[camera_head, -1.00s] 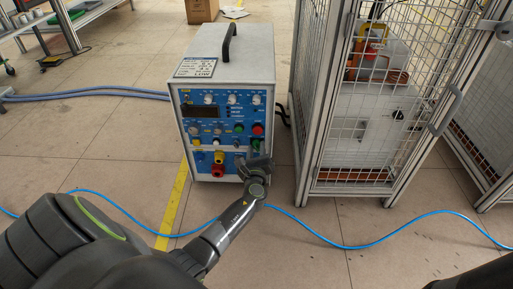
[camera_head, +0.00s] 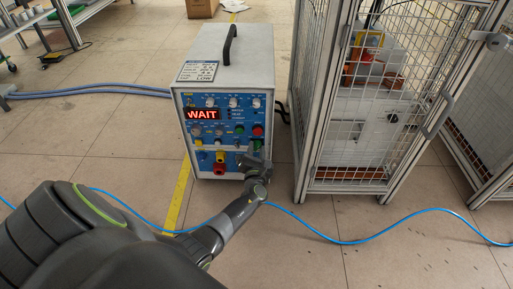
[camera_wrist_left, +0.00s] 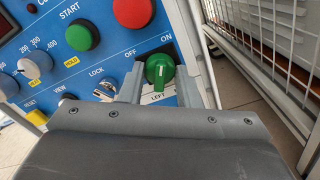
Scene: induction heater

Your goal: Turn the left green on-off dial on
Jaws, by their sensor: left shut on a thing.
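The induction heater (camera_head: 228,65) is a grey box with a blue front panel (camera_head: 207,147). Its display (camera_head: 204,114) reads WAIT in red. In the left wrist view, the green left dial (camera_wrist_left: 159,68) sits below the OFF and ON labels and above the word LEFT. My left gripper (camera_head: 255,158) is at the lower right of the panel and hides that corner in the head view. In the wrist view, its fingers are on both sides of the dial, shut on it. My right gripper is out of view.
Green START (camera_wrist_left: 81,36) and red (camera_wrist_left: 132,10) buttons, a LOCK key switch (camera_wrist_left: 104,90) and a knob (camera_wrist_left: 35,66) are near the dial. A mesh cage (camera_head: 310,120) stands close on the right. A blue cable (camera_head: 350,243) crosses the floor.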

